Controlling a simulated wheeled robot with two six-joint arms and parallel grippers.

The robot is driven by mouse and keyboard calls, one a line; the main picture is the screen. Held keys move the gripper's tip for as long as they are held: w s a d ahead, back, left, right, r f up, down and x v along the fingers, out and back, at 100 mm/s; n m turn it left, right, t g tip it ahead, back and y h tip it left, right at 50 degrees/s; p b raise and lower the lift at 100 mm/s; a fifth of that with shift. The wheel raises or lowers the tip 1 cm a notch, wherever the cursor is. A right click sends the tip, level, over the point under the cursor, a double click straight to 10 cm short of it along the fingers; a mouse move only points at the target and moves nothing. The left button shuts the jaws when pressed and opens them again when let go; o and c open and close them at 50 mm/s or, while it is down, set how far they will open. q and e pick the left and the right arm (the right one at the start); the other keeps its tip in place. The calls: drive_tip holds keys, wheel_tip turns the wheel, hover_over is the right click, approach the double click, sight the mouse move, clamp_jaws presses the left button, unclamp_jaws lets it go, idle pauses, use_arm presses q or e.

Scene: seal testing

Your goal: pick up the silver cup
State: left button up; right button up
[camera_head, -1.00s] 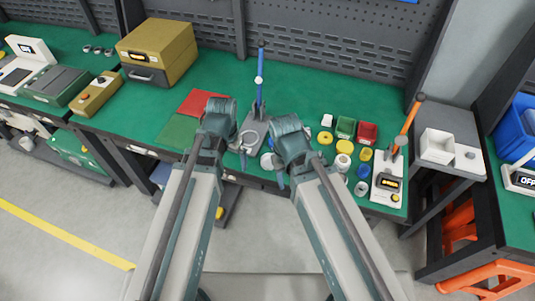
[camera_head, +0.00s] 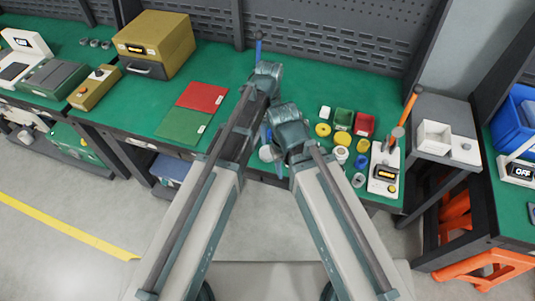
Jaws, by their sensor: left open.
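Several small round pieces stand on the green bench at the right. My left gripper (camera_head: 265,132) is open, low between my two arms and just above that pale piece, mostly covered by my arms. My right gripper (camera_head: 281,168) points down near the front edge, and its jaws do not show clearly.
Yellow, white and blue pieces, a green bin (camera_head: 343,118) and a red bin (camera_head: 364,123) crowd the right side. A tester with an orange lever (camera_head: 384,172) stands at the right end. Red (camera_head: 203,97) and green (camera_head: 182,126) mats lie left. A blue-handled post (camera_head: 259,47) stands behind my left arm.

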use_arm(q)
drive_tip(key=b, duration=0.9)
hover_over(268, 153)
drive_tip(key=f, duration=0.8)
drive_tip(key=shift+s+d+f, duration=0.1)
drive_tip(key=shift+s+f, duration=0.25)
drive_tip(key=f+b, duration=0.5)
drive_tip(key=shift+w+f, duration=0.2)
drive_tip(key=shift+w, duration=0.1)
drive_tip(key=shift+r, duration=0.15)
drive_tip(key=shift+c, duration=0.2)
drive_tip(key=c, duration=1.3)
